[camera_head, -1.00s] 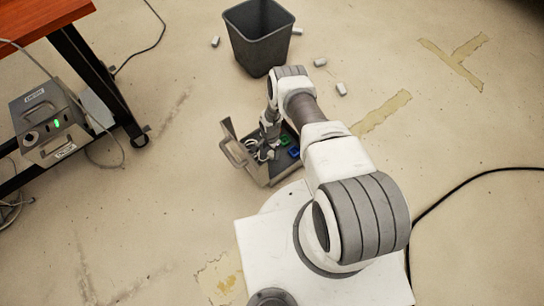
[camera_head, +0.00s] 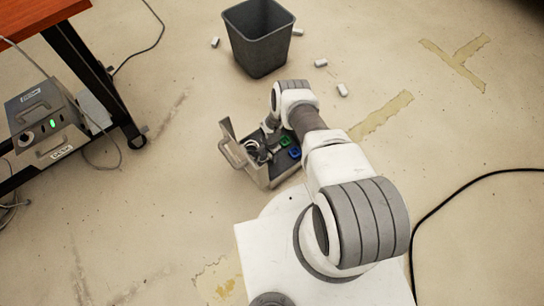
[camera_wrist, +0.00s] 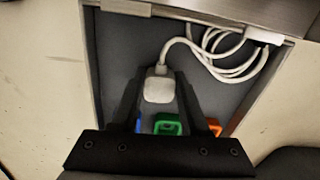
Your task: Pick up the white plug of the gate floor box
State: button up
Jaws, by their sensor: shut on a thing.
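The white plug (camera_wrist: 158,88) shows in the wrist view between the two dark fingers of my gripper (camera_wrist: 158,82), which is shut on it. A white cable (camera_wrist: 185,45) runs from the plug's far end to a loose coil (camera_wrist: 232,65) in the grey floor box (camera_wrist: 100,60). Part of the plug is hidden by the fingers. In the head view the open floor box (camera_head: 259,172) stands on the floor, its lid (camera_head: 230,138) raised at the left. My arm reaches down over it from the right, and the fingertips are hard to make out there.
Green (camera_wrist: 167,124), blue and orange (camera_wrist: 215,130) pieces sit in the box near my gripper. A dark bin (camera_head: 258,45) stands behind, with several small white pieces on the floor around it. A desk and a grey device (camera_head: 48,120) are at the left.

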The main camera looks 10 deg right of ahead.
grip_shut()
jog(key=shift+r, duration=0.1)
jog(key=shift+r+p, duration=0.45)
jog(key=shift+r, duration=0.1)
jog(key=r+p, duration=0.1)
jog(key=r, duration=0.1)
jog(key=r+p, duration=0.1)
jog(key=r, duration=0.1)
jog(key=shift+s+d, duration=0.15)
jog(key=shift+d, duration=0.25)
jog(key=s+d+r+p, duration=0.4)
jog(key=s+d+r, duration=0.1)
jog(key=d, duration=0.4)
jog(key=shift+d+r, duration=0.35)
jog(key=shift+w, duration=0.1)
